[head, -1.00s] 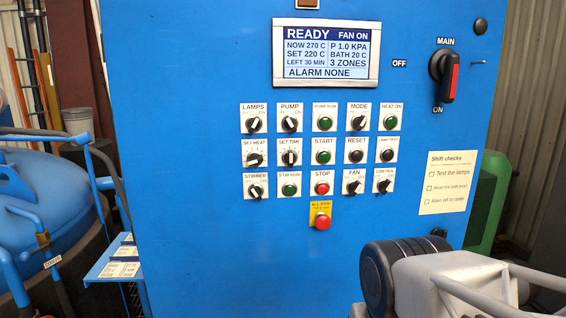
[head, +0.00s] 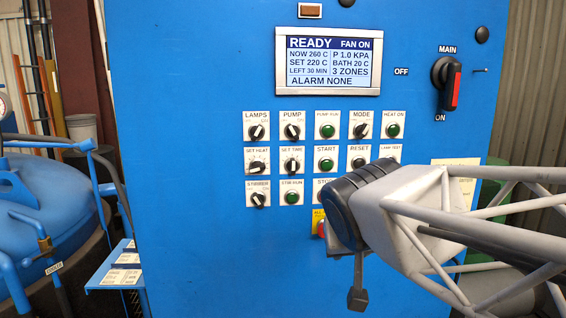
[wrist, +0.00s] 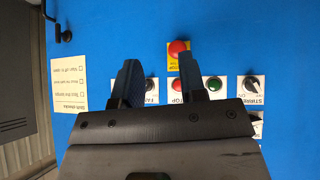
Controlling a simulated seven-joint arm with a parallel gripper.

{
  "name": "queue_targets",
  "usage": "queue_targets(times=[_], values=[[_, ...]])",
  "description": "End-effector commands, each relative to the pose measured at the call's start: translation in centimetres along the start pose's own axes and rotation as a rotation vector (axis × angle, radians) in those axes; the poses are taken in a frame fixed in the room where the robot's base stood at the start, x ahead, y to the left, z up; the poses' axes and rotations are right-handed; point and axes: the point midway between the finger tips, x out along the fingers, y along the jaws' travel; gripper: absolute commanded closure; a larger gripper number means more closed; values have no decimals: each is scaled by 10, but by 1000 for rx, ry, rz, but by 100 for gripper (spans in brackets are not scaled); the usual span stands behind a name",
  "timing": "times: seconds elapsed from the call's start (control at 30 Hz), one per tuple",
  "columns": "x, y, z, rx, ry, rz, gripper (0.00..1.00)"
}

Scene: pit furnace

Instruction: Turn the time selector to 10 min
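The time selector (head: 292,166), labelled SET TIME, is a small black knob on a white plate. It is in the second row of the blue panel, between SET HEAT and START. Its scale is too small to read. The display (head: 328,62) reads READY, SET 220 C, LEFT 30 MIN. My gripper (head: 350,268) is below and right of the selector, in front of the lower panel. In the wrist view, my gripper (wrist: 158,70) has its two dark fingers apart with nothing between them. The selector is not visible there.
The SET HEAT knob (head: 258,168), START button (head: 325,165) and stirrer knob (head: 258,199) closely surround the selector. The red all-stop button (wrist: 178,50) lies near my fingers. My arm hides the lower right controls. The main switch (head: 446,83) is at upper right.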

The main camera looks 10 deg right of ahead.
Motion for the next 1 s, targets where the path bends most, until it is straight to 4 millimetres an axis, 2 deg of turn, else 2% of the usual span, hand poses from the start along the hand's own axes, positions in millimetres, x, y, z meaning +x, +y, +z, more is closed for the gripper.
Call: queue_targets(times=[0.03, 0.2, 0.3, 0.4, 0.57, 1.0], values=[[-5, -9, -27, 0, 72, -6, 62], [-27, -38, -103, 12, 293, -51, 62], [-39, -54, -134, 18, 385, -87, 62], [-48, -66, -153, 19, 445, -115, 62], [-54, -73, -166, 22, 484, -136, 62], [-52, -74, -167, 21, 484, -136, 62]])
